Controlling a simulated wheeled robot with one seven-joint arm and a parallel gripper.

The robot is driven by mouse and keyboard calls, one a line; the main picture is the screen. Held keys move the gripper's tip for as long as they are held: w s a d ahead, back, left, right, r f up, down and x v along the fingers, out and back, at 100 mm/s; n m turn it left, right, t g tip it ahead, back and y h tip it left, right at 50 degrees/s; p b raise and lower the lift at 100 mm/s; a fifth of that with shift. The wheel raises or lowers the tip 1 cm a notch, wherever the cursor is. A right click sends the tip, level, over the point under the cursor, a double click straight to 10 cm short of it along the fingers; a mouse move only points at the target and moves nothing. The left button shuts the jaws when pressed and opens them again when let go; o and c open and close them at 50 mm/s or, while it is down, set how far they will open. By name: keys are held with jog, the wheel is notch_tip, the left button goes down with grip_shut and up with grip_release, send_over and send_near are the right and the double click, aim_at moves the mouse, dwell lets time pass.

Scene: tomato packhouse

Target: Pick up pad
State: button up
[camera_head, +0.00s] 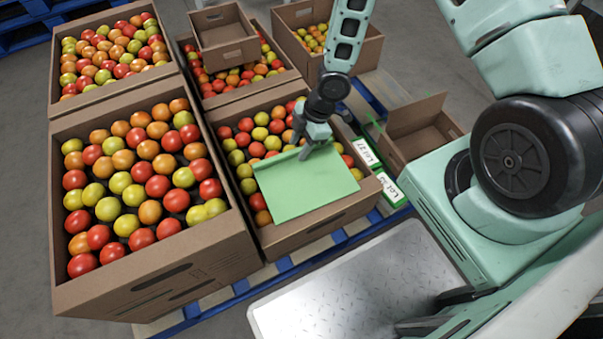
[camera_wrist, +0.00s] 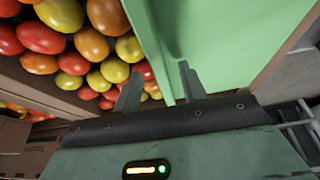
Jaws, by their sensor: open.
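The pad is a flat light-green sheet (camera_head: 305,187) lying on top of the tomatoes in the front middle cardboard crate (camera_head: 312,222). Its front edge reaches near the crate's front wall. My gripper (camera_head: 313,148) is above the pad's back edge, pointing down. In the wrist view the pad (camera_wrist: 225,38) fills the upper right, and its edge, with a darker upturned strip, runs between the two spread fingers of my gripper (camera_wrist: 160,88). The gripper is open. I cannot tell whether either finger touches the pad.
A large crate of tomatoes (camera_head: 160,285) stands at left, with more crates behind. A small empty carton (camera_head: 221,36) sits on the back middle crate. An open empty box (camera_head: 418,130) and green label cards (camera_head: 392,188) are at right. A metal plate (camera_head: 350,292) is in front.

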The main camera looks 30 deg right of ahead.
jog(key=shift+a+f, duration=0.15)
jog(key=shift+f, duration=0.35)
jog(key=shift+r, duration=0.1)
grip_shut()
